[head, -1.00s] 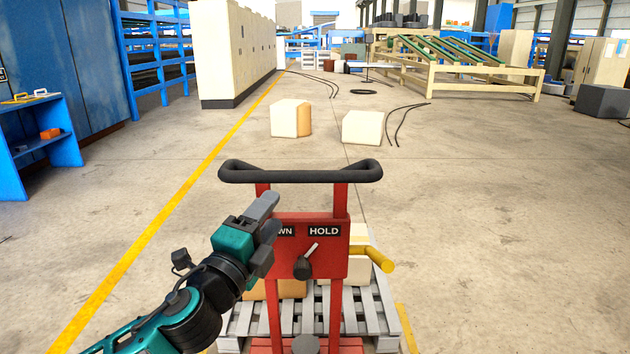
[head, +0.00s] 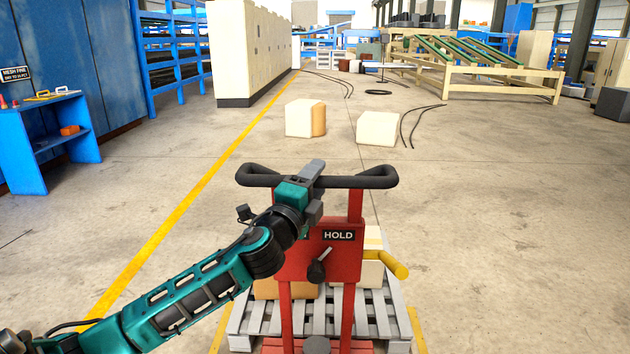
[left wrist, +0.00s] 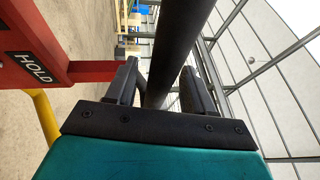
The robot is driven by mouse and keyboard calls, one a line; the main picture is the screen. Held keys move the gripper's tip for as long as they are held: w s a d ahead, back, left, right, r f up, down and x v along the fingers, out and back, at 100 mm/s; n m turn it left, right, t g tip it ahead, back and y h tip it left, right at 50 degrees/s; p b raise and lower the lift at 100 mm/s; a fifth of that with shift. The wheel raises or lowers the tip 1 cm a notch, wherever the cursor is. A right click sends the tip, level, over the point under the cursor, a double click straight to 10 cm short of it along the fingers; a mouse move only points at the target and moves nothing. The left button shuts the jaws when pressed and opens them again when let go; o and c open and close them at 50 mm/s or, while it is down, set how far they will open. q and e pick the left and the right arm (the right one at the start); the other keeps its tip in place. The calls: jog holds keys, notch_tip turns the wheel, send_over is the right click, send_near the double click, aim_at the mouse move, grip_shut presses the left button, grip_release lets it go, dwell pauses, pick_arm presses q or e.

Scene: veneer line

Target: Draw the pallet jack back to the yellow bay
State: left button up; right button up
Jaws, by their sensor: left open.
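The red pallet jack (head: 320,262) stands upright in front of me with a black loop handle (head: 357,181) on top. Its panel reads HOLD and carries a small lever (head: 318,268). A grey pallet (head: 375,312) with boxes on it sits behind the jack's mast. My left gripper (head: 314,175) is at the left part of the handle bar. In the left wrist view the black bar (left wrist: 172,50) runs between the two open fingers, which stand apart on either side of it. My right gripper is not in view.
Yellow lines flank the pallet, and a long yellow floor line (head: 190,209) runs along the left. Two pale blocks (head: 304,118) lie on the floor ahead, with black cables beside the right one. A blue bench (head: 50,145) stands at the left. The floor at right is clear.

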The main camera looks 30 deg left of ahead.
pick_arm(q)
jog(key=shift+w, duration=0.15)
grip_shut()
dwell(0.5)
